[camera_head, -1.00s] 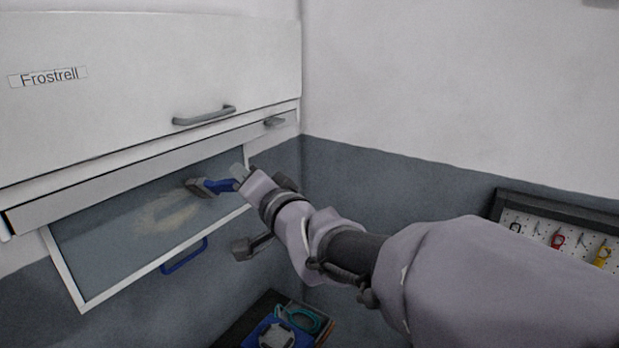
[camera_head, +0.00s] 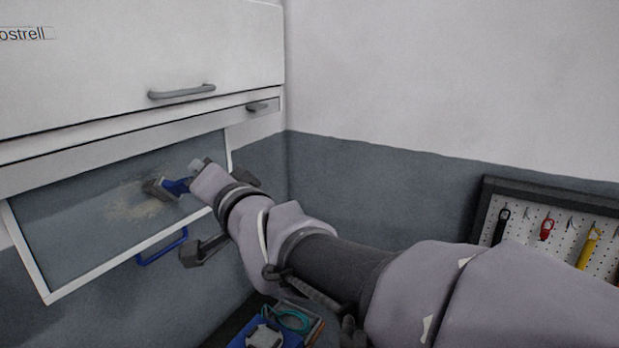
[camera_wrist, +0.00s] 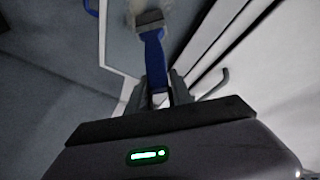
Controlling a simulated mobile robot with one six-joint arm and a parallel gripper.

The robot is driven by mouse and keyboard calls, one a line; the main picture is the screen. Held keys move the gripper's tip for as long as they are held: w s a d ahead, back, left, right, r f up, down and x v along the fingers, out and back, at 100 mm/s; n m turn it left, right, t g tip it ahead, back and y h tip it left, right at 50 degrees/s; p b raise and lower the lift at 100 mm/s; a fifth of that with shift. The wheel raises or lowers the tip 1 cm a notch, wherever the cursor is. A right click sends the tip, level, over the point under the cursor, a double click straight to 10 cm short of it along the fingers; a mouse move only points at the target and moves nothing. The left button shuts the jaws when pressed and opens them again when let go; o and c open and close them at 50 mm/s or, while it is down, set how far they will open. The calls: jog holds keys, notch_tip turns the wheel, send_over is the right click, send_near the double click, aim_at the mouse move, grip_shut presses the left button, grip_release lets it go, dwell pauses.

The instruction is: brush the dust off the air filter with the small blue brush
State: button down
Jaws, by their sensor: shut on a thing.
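The air filter (camera_head: 75,215) is a grey panel in a white frame, tilted down below the white cabinet. It has a blue handle (camera_head: 162,247) on its lower edge. A tan dust patch (camera_head: 138,205) lies near its middle right. My gripper (camera_head: 197,172) is shut on the handle of the small blue brush (camera_head: 178,186). The brush's grey head is over the upper right part of the dust; whether the bristles touch is hard to tell. In the wrist view the brush (camera_wrist: 153,50) points away from my gripper (camera_wrist: 160,98), its head against the pale dust.
The white cabinet (camera_head: 130,60) with a grey handle (camera_head: 181,91) stands just above the filter. A pegboard of tools (camera_head: 560,235) hangs at the right. A blue tray with a teal coil (camera_head: 290,320) sits below. The wall between is bare.

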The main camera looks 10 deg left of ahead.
jog(key=b, duration=0.1)
jog(key=s+b, duration=0.1)
jog(key=s+a+b, duration=0.1)
jog(key=shift+f, duration=0.25)
jog(key=shift+s+a+r+b, duration=0.1)
jog(key=shift+s+r+b, duration=0.25)
jog(key=shift+b, duration=0.35)
jog(key=shift+f, duration=0.1)
jog(key=shift+s, duration=0.15)
jog(key=shift+s+a, duration=0.3)
jog(key=shift+s, duration=0.35)
jog(key=shift+s+a, duration=0.3)
jog(key=shift+s, duration=0.3)
